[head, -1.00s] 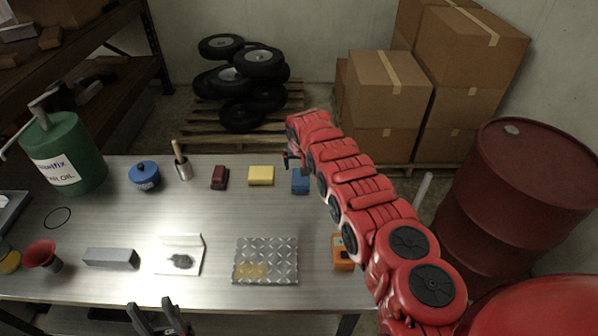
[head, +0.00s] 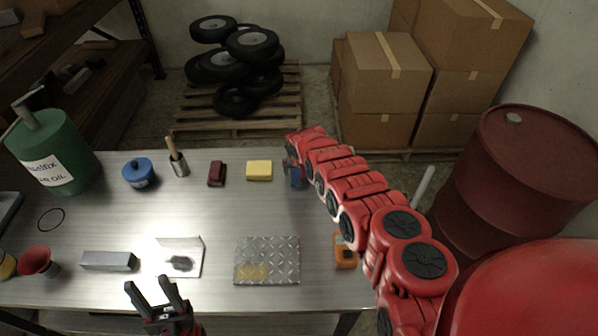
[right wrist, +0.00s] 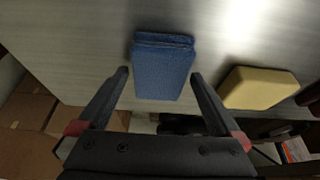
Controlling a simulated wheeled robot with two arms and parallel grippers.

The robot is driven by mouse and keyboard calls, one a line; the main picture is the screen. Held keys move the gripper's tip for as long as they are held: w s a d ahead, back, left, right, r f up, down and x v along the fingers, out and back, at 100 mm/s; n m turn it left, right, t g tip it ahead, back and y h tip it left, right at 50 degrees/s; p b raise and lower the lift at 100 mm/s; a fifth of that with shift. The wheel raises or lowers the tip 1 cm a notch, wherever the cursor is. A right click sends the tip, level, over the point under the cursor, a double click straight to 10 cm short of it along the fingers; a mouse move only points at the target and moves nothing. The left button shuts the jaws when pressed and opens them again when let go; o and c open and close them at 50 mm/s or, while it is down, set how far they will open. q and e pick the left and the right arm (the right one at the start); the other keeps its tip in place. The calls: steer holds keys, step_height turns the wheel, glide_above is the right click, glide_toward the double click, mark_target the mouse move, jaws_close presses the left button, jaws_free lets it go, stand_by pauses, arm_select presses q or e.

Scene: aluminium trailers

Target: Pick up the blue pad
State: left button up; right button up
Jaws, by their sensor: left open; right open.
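The blue pad (head: 297,181) lies on the metal table, partly hidden behind my right gripper and arm in the head view. In the right wrist view the blue pad (right wrist: 163,68) lies between the two open fingers, its near end reaching between the fingertips. My right gripper (right wrist: 159,76) is open around it with a gap on each side; I cannot tell whether it touches the pad. In the head view my right gripper (head: 291,172) is at the pad. My left gripper (head: 152,287) is open and empty at the table's front edge.
A yellow block (head: 259,170) lies left of the pad, and a dark red block (head: 217,173) further left. A tread plate (head: 267,261) and an orange device (head: 345,251) lie nearer the front. The table's middle is clear.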

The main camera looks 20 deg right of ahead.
steer(key=shift+s+r, duration=0.15)
steer(key=shift+s, duration=0.05)
steer(key=shift+w+f, duration=0.3)
steer(key=shift+f, duration=0.25)
steer(key=shift+s+r, duration=0.1)
steer(key=shift+s+r, duration=0.1)
steer(key=shift+c, duration=0.3)
steer(key=c, duration=1.1)
